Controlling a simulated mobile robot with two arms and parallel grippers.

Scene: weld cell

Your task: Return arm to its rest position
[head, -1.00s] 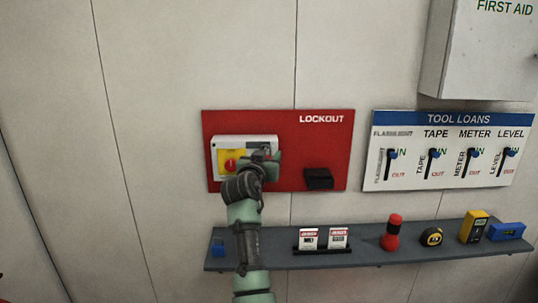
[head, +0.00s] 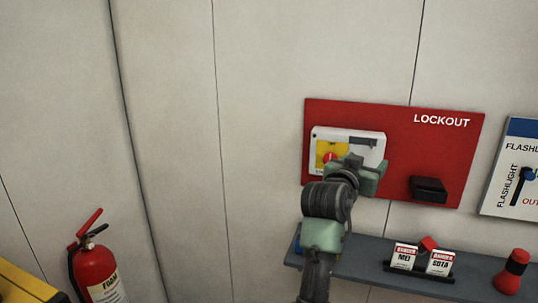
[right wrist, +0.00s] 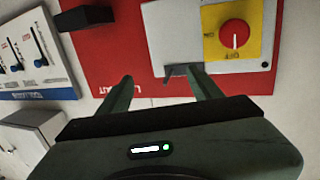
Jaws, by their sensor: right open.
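My right gripper (head: 366,172) is in front of the lower right part of the white switch box (head: 369,147) on the red lockout board (head: 400,135). In the right wrist view its two fingers (right wrist: 163,88) are spread, with nothing held between them. The box has a red knob (right wrist: 235,34) on a yellow plate. A small dark part (right wrist: 176,71) at the box's edge shows by one fingertip; whether they touch I cannot tell. My left gripper is not in view.
A grey shelf (head: 375,276) below holds danger tags (head: 403,256), with a small red object (head: 428,243) between them, and a red flashlight (head: 512,272). A black holder (head: 428,189) sits on the board. A fire extinguisher (head: 95,270) stands lower left. The wall between is bare.

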